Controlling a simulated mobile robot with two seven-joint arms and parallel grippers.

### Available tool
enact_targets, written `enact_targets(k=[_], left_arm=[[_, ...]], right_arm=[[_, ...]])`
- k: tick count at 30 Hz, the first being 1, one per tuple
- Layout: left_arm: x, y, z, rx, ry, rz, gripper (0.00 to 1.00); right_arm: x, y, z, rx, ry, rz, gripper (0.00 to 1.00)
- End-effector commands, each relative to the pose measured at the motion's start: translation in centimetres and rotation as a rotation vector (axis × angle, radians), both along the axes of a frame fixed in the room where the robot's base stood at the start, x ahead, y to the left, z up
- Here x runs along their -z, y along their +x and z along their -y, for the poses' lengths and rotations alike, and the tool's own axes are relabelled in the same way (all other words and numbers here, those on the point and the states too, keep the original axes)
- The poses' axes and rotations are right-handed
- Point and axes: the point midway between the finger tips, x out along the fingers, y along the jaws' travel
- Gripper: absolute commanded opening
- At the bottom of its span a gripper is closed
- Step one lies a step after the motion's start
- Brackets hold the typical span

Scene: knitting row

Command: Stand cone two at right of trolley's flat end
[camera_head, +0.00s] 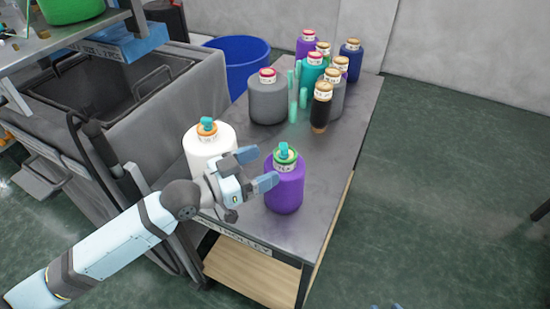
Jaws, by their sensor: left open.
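The trolley (325,222) has a dark grey top, and its near flat end carries a label reading TROLLEY. A purple cone (285,190) with a green ring and teal tip stands upright at the right of that end. A white cone (207,150) with an orange ring and teal tip stands upright at the left. Which is cone two I cannot read from the labels. My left gripper (258,168) is open, between the two, its fingers pointing right, close to the purple cone's left side. Contact is unclear. Small blue tips, probably my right gripper (385,306), show at the bottom edge.
A grey cone (268,100), a black cone (321,110) and several others crowd the trolley's far half. Translucent teal slim pieces (293,98) stand among them. A blue bin (240,58) is behind, a grey machine (165,95) at left.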

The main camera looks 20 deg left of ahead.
Motion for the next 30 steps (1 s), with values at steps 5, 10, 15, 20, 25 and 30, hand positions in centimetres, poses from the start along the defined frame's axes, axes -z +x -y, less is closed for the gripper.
enact_targets(k=[5,10,15,20,25,30], left_arm=[[0.1,-2.9,-2.8,0.001,0.005,-0.002,0.77],[0.1,-4.6,-4.5,0.000,0.003,-0.001,0.77],[-0.1,-5.3,-5.2,0.001,-0.001,0.001,0.77],[-0.1,-5.3,-5.3,0.001,-0.001,0.001,0.77],[-0.1,-5.3,-5.2,0.001,-0.001,0.001,0.77],[-0.1,-5.3,-5.2,0.000,-0.001,0.001,0.77]], right_arm=[[0.0,0.0,0.0,0.001,0.001,0.001,0.43],[-0.1,0.0,0.0,0.001,0.001,0.002,0.43],[-0.2,0.1,0.0,0.001,0.002,0.003,0.43],[-0.2,0.1,0.0,0.001,0.002,0.004,0.43],[-0.2,0.1,0.0,0.001,0.002,0.004,0.43],[-0.2,0.1,0.0,0.000,0.001,0.004,0.43]])
